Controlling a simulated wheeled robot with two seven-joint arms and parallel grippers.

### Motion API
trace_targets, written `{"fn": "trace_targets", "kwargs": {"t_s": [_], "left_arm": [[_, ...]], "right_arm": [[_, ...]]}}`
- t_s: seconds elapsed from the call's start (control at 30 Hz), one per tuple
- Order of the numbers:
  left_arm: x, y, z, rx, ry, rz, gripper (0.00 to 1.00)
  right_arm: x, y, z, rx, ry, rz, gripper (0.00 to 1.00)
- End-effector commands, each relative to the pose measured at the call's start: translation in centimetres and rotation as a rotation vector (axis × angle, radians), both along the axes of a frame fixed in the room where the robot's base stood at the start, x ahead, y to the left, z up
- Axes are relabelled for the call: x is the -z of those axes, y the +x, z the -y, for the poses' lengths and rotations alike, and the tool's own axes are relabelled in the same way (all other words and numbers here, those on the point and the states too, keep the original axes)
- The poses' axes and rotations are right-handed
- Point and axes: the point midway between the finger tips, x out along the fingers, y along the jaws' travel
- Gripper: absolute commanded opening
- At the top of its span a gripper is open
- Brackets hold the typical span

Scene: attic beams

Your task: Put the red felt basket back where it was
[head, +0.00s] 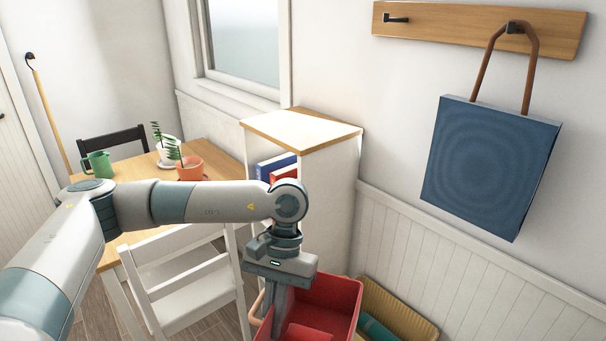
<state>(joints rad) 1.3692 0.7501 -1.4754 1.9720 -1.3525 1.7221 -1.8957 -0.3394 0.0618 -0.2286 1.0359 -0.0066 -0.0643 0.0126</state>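The red felt basket (343,296) is at the bottom middle of the head view, cut off by the lower edge. A tan handle (256,306) shows at its left side, and something red lies inside it. My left gripper (279,325) points down at the basket's left part, its fingers overlapping the near left side in the picture. The fingers show edge-on, so I cannot tell whether they are shut on the rim. Whether the basket rests on something is out of view. My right gripper is not in view.
A yellow basket (401,308) with a teal item stands right of the red one, by the panelled wall. A white shelf unit (329,206) with books is behind. A white chair (187,285) and wooden table (213,158) are left. A blue bag (490,165) hangs from a wall hook.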

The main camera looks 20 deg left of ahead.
Motion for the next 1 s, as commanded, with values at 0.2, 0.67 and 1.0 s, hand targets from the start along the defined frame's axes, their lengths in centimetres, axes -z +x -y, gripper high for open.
{"fn": "trace_targets", "kwargs": {"t_s": [0.2, 0.67, 1.0], "left_arm": [[0.0, 0.0, 0.0, 0.0, 0.0, 0.0, 0.0], [-0.7, 0.3, 0.0, -0.03, 0.0, 0.001, 0.0], [-7.2, 3.5, 0.7, -0.392, -0.004, 0.003, 0.0]], "right_arm": [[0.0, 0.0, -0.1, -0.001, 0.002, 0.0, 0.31], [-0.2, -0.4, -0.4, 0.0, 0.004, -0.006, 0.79], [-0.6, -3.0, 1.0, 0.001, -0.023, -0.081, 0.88]]}}
